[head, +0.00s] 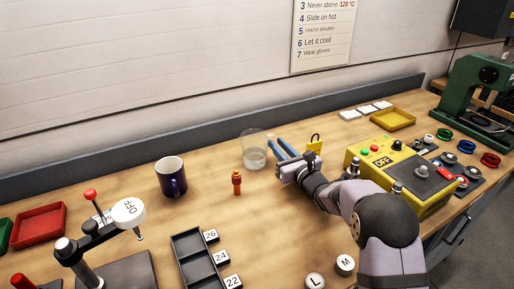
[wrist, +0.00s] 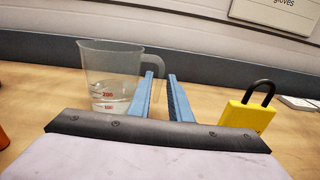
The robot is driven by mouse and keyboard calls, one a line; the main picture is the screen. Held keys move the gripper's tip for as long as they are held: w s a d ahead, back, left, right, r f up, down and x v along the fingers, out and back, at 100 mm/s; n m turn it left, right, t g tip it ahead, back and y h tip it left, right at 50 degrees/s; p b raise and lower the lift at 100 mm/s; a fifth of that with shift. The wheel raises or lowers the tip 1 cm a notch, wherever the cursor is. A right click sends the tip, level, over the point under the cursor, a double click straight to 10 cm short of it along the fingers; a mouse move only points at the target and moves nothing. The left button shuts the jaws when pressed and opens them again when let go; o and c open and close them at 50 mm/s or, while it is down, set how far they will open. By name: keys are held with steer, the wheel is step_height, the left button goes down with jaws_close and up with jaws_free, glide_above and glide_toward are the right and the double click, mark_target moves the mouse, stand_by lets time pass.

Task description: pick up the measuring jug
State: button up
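The clear measuring jug (head: 254,155) stands upright on the bench near the back wall, with a little clear liquid low inside. In the wrist view the jug (wrist: 108,75) is left of centre, with red marks and its handle on the right. My gripper (head: 277,140) is low over the bench, just right of the jug. Its two blue fingers (wrist: 161,76) are apart, with a gap between them. The jug's handle shows in line with this gap, partly hidden by the left finger. I cannot tell whether the fingers touch the handle.
A yellow padlock (wrist: 246,112) stands close on the right of my fingers. A dark mug (head: 171,178) and an orange-red peg figure (head: 237,182) are left of the jug. A yellow control box (head: 400,170) sits to the right. The back ledge (head: 205,145) runs behind the jug.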

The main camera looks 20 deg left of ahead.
steer(key=shift+x, duration=1.25)
jaws_close()
